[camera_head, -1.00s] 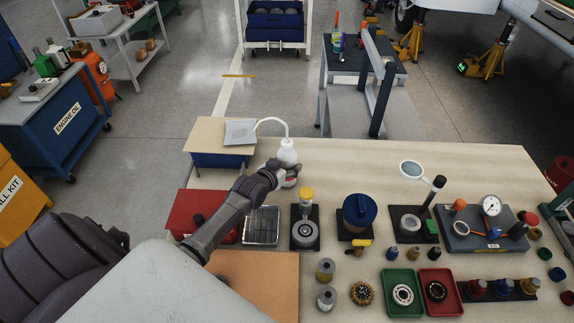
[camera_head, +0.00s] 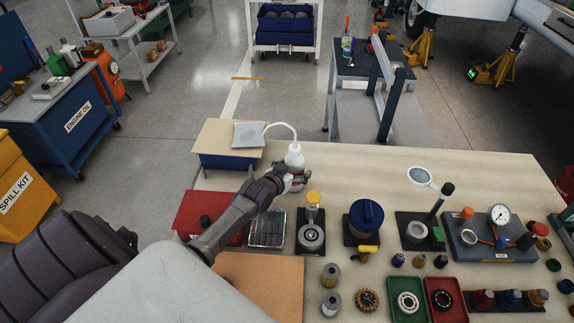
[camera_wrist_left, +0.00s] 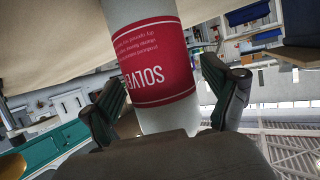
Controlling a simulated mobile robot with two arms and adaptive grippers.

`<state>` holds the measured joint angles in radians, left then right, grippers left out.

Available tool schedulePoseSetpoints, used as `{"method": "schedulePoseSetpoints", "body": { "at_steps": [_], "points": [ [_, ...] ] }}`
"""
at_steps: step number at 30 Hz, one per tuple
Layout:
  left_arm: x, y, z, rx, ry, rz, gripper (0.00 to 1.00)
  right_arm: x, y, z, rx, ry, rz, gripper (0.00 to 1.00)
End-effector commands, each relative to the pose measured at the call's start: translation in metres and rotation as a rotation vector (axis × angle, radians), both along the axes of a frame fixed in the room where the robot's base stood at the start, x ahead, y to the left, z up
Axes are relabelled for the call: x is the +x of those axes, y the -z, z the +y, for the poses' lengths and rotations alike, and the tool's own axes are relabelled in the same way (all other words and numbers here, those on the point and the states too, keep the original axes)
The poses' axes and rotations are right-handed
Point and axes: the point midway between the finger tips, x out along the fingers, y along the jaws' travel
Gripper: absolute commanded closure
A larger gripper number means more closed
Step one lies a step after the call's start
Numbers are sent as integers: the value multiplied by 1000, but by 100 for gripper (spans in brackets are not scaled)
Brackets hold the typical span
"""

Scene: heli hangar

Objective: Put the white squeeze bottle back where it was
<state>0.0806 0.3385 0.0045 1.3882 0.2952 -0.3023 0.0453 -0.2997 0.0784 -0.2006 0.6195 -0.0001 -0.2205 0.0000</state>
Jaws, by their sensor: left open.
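The white squeeze bottle (camera_head: 294,156) with a bent white spout stands upright at the back left of the workbench (camera_head: 370,165). My left gripper (camera_head: 291,180) is at the lower part of the bottle. In the left wrist view the bottle (camera_wrist_left: 152,60) with its red label lies between the two open fingers (camera_wrist_left: 166,95) of this gripper. A gap shows beside the right finger; contact at the left finger is unclear. The gripper hides part of the bottle in the head view. My right gripper is not in view.
A blue box with a wooden top and grey sheet (camera_head: 248,134) stands left of the bottle. A red box (camera_head: 196,214), metal tray (camera_head: 267,230) and yellow-topped fixture (camera_head: 312,228) sit nearer. Bare bench lies right of the bottle. Several small parts fill the front.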

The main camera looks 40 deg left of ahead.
Motion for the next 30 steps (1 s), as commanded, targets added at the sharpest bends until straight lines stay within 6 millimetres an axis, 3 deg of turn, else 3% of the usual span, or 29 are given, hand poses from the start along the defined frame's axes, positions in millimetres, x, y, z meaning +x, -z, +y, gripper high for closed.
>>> {"method": "schedulePoseSetpoints", "body": {
  "at_steps": [16, 21, 30],
  "points": [
    [-96, -37, -8, 0, 0, 4, 13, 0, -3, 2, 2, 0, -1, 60],
    [-107, -43, -9, 0, 0, 2, 13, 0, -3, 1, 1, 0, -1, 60],
    [-108, -44, -9, 0, 0, 2, 13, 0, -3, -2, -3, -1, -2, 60]
  ]
}}
